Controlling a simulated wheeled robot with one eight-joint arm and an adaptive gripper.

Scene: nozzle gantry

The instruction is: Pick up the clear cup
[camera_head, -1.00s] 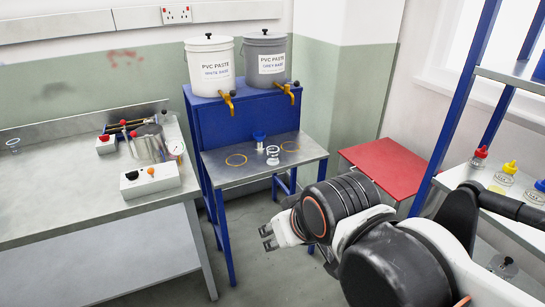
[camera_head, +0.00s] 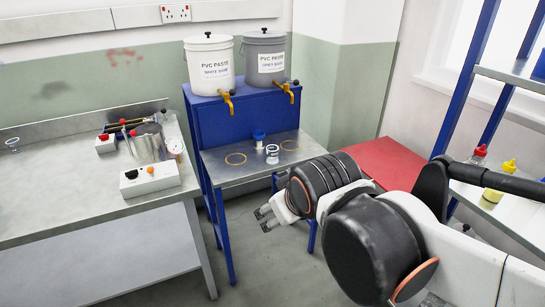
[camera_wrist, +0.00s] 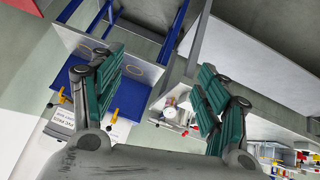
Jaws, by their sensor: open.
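A small clear cup (camera_head: 272,154) with pale bands stands upright on the grey metal shelf (camera_head: 222,173) of the blue stand, just in front of a small blue cup (camera_head: 259,136). My gripper (camera_head: 261,219) is in front of and below the shelf in the head view, apart from the cup. In the wrist view my gripper (camera_wrist: 160,62) has its green-padded fingers spread wide with nothing between them. I cannot make out the clear cup in the wrist view; the left finger covers part of the shelf there.
Two paste buckets (camera_head: 209,62) with orange taps stand on top of the blue stand (camera_head: 232,130). A bench (camera_head: 80,203) at left holds a metal pot (camera_head: 149,143) and a control box (camera_head: 150,180). A red tabletop (camera_head: 393,165) lies right of the shelf, partly behind my arm.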

